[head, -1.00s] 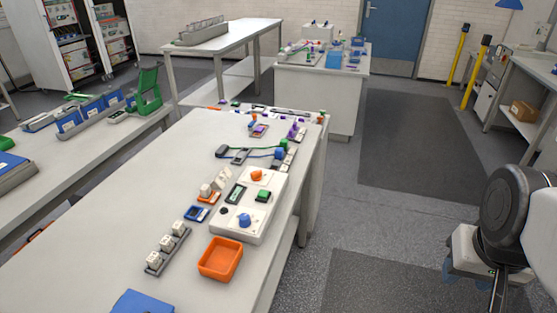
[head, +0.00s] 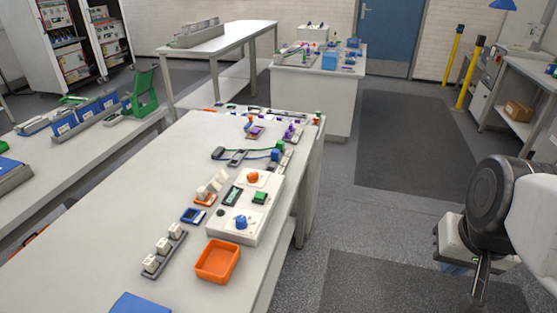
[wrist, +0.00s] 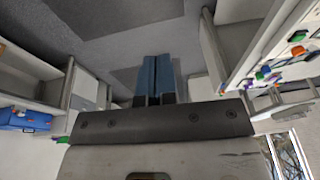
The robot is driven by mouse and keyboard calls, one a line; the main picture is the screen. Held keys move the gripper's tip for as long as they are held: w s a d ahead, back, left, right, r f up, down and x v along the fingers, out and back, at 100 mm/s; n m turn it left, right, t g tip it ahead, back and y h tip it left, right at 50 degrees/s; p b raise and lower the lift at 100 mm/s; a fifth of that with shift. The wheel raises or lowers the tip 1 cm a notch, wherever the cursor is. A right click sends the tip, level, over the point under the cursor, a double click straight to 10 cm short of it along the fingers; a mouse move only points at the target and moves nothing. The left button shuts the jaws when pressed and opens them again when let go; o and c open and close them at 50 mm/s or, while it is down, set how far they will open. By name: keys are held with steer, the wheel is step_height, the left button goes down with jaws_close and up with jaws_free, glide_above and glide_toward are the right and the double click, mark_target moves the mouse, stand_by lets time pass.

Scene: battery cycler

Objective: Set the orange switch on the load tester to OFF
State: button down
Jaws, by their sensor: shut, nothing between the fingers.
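The load tester (head: 222,226) is a white box near the right edge of the long bench in the head view. Its orange switch (head: 253,177) is a round knob at the far end of the box. The knob's setting is too small to read. A green button (head: 260,197) and a blue knob (head: 241,222) are also on the box. My gripper (wrist: 158,78) shows in the wrist view with its blue fingers together and nothing between them. My arm is at the right of the head view, over the floor and well apart from the tester.
An orange tray (head: 217,262) sits just in front of the tester. A rack of white blocks (head: 164,250) and a small blue device (head: 193,216) lie to its left. Cables and small parts lie behind it. Open floor (head: 370,240) separates my arm from the bench.

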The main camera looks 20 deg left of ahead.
mark_target(256, 179)
steer(key=w+a+m+t+y, duration=0.1)
steer(key=w+a+y, duration=0.2)
steer(key=w+a, duration=0.8)
steer(key=w+a+f+m+y, duration=0.1)
steer(key=w+a+f, duration=0.3)
steer(key=a, duration=0.4)
steer(key=w+a+f+m+t+y, duration=0.1)
steer(key=w+a+f+m, duration=0.2)
steer(key=w+a, duration=0.3)
steer(key=w+a+f+m+t+y, duration=0.1)
steer(key=w+a+f, duration=0.4)
steer(key=a, duration=0.6)
steer(key=shift+m+y, duration=0.4)
steer(key=shift+m, duration=0.4)
steer(key=shift+w+a, duration=0.1)
steer(key=shift+w, duration=0.05)
steer(key=x, duration=0.9)
steer(key=shift+w+a+f, duration=0.2)
steer(key=shift+w+a, duration=1.3)
steer(key=shift+a, duration=0.2)
